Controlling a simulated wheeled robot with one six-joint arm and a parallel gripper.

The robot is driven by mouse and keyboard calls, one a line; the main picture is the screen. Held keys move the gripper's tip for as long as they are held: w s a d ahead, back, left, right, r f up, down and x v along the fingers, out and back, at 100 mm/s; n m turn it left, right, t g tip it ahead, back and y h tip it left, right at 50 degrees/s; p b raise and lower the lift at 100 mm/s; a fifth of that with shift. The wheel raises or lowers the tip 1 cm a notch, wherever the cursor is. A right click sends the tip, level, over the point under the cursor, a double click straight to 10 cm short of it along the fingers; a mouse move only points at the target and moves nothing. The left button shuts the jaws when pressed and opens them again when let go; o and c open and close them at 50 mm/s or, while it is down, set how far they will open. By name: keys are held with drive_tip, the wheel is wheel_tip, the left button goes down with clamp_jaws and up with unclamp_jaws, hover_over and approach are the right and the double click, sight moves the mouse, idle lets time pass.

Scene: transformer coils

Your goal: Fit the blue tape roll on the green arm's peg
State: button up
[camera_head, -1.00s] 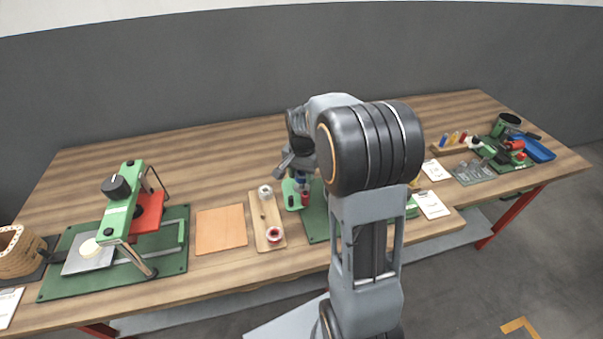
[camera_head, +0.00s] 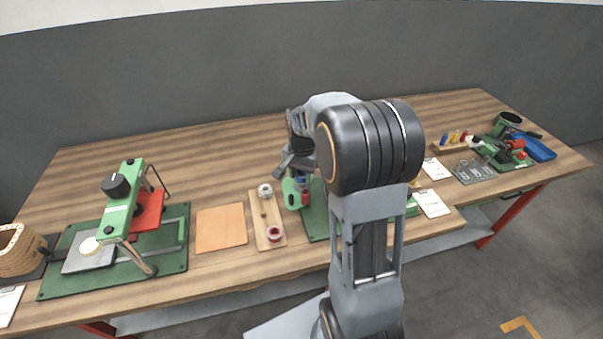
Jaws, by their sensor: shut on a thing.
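My gripper (camera_head: 298,171) is shut on the blue tape roll (camera_head: 301,182), of which only a small blue patch shows below the fingers. The roll is right by the upper part of the green arm (camera_head: 290,194), which stands on a green base plate (camera_head: 316,222). A small red piece (camera_head: 305,198) shows just below the blue roll. The peg is hidden, so I cannot tell whether the roll is around it or beside it. My own arm covers much of the green fixture's right side.
A wooden board (camera_head: 261,222) left of the fixture bears a white roll (camera_head: 265,191) and a red-and-white roll (camera_head: 274,234). An orange mat (camera_head: 221,228) and a green winding press (camera_head: 123,205) lie further left. The table's back strip is clear.

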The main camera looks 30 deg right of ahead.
drive_tip(key=shift+f, duration=0.3)
idle(0.4)
drive_tip(key=shift+f+b, duration=0.35)
drive_tip(key=shift+b, duration=0.05)
drive_tip(key=shift+f, duration=0.35)
drive_tip(key=shift+f+b, duration=0.25)
drive_tip(key=shift+b, duration=0.1)
idle(0.4)
drive_tip(key=o, duration=1.4)
drive_tip(key=shift+c, duration=0.2)
drive_tip(key=shift+r, duration=0.15)
